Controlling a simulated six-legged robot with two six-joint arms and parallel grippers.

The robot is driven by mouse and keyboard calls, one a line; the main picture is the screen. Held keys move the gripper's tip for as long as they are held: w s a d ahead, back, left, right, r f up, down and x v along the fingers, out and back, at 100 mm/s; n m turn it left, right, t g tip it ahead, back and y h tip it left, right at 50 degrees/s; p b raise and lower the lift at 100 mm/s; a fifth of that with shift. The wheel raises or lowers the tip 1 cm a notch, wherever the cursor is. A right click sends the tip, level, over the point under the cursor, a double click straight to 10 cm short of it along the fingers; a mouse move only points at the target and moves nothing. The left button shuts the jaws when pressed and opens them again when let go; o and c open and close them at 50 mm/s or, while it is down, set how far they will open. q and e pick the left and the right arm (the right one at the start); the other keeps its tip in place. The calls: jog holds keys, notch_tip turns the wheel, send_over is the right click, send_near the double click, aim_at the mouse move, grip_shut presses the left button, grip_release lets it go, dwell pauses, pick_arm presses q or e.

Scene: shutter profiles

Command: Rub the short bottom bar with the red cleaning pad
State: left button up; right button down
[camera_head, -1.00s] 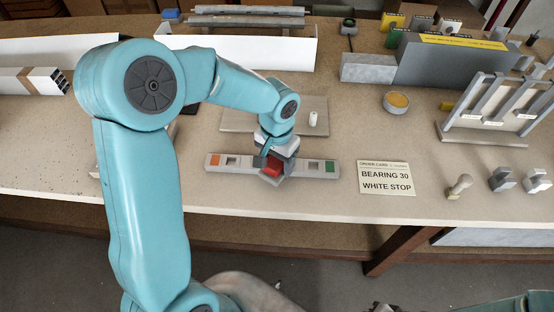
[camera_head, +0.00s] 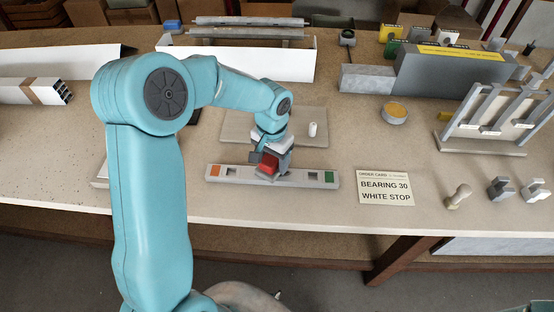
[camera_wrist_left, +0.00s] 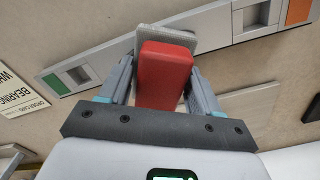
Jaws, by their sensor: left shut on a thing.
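The short bottom bar (camera_head: 214,173) is a pale grey strip lying near the table's front edge, with an orange patch at its left end, a green one at its right, and a square recess beside each. My left gripper (camera_head: 267,160) is over the bar's middle, shut on the red cleaning pad (camera_head: 269,164). In the left wrist view the red pad (camera_wrist_left: 165,76) sits between both fingers, with a grey plate at its far end over the bar (camera_wrist_left: 112,62). The pad hides the bar's middle; I cannot tell whether it touches. My right gripper is out of view.
An order card (camera_head: 386,187) lies right of the bar. A flat board (camera_head: 235,130) with a small white cylinder (camera_head: 312,129) is behind it. A round tin (camera_head: 395,113), a slotted rack (camera_head: 490,125) and small clamps (camera_head: 503,188) stand to the right.

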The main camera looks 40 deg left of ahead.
aim_at(265, 174)
pick_arm(q)
jog(key=shift+s+d+f+b, duration=0.1)
jog(key=shift+s+d+b, duration=0.25)
jog(key=shift+s, duration=0.25)
jog(key=shift+s+d+b, duration=0.3)
jog(key=shift+s+d, duration=0.05)
jog(key=shift+s, duration=0.25)
jog(key=shift+s+d, duration=0.3)
jog(key=shift+s, duration=0.3)
jog(key=shift+s+a+b, duration=0.35)
jog(key=shift+a, duration=0.3)
jog(key=shift+w+a, duration=0.15)
jog(key=shift+w, duration=0.05)
jog(key=shift+w+a+p, duration=0.3)
jog(key=shift+w+a, duration=0.15)
jog(key=shift+w, duration=0.3)
jog(key=shift+w+a+p, duration=0.3)
jog(key=shift+w+a, duration=0.15)
jog(key=shift+w, duration=0.3)
jog(key=shift+r+p, duration=2.2)
jog(key=shift+r, duration=0.9)
